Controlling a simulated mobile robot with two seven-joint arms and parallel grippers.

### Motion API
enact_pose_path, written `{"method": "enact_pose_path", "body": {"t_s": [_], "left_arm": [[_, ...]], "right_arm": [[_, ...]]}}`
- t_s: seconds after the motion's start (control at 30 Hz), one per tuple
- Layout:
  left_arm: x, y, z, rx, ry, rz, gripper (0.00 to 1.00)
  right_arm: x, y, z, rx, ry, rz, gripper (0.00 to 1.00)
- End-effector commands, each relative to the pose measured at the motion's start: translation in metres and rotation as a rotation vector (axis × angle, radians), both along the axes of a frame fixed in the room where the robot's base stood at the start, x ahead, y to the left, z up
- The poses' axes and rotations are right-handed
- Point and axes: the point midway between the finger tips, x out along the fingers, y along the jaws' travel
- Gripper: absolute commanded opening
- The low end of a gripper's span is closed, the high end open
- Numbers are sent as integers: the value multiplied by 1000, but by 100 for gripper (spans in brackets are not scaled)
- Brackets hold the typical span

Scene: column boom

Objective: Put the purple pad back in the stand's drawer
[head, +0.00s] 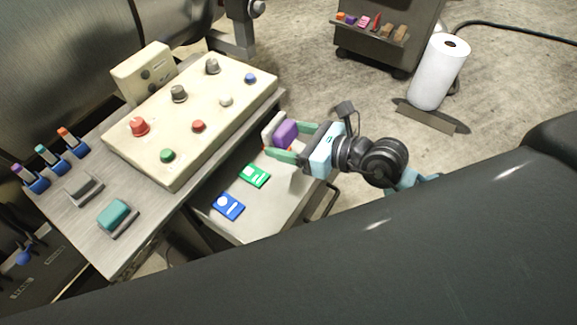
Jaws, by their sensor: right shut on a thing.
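The purple pad (285,133) is between the green fingers of my right gripper (282,143), which is shut on it. A pale piece with a red spot (270,128) shows just left of the pad; I cannot tell if it is joined to it. The pad and gripper are over the far right part of a light, open drawer-like surface (240,226) beside the console table. I cannot tell whether the pad touches that surface. A blue card (228,206) and a green card (254,175) lie there. My left gripper is not in view.
A cream control box (190,115) with several knobs covers much of the metal table (85,225). A teal block (114,214) sits in a grey holder near an empty-looking one (83,189). A paper roll (439,72) and dark cabinet (375,55) stand on the floor behind.

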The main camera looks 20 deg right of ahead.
Motion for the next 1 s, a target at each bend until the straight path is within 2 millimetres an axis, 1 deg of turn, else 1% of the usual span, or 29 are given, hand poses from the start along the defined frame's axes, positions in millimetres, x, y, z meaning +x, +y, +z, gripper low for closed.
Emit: {"method": "enact_pose_path", "body": {"t_s": [0.03,0.1,0.2,0.33,0.47,0.57,0.67,0.73,0.8,0.9,1.0], "left_arm": [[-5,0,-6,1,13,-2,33],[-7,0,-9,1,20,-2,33],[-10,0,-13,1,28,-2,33],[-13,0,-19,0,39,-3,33],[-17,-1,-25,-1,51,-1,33],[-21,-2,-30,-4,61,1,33],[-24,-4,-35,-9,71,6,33],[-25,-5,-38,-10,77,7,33],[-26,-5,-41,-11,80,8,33],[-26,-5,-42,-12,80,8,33],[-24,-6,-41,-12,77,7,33]], "right_arm": [[4,14,-12,-37,55,39,49],[6,30,-25,-88,139,78,49],[7,46,-43,-167,258,114,49],[8,60,-65,-270,418,129,49],[8,64,-89,-376,592,119,49],[9,60,-108,-455,740,92,49],[11,46,-126,-518,891,50,49],[13,32,-135,-548,985,18,49],[17,17,-141,-566,1059,-11,49],[20,1,-144,-575,1129,-40,49],[21,-7,-143,-576,1160,-52,49]]}}
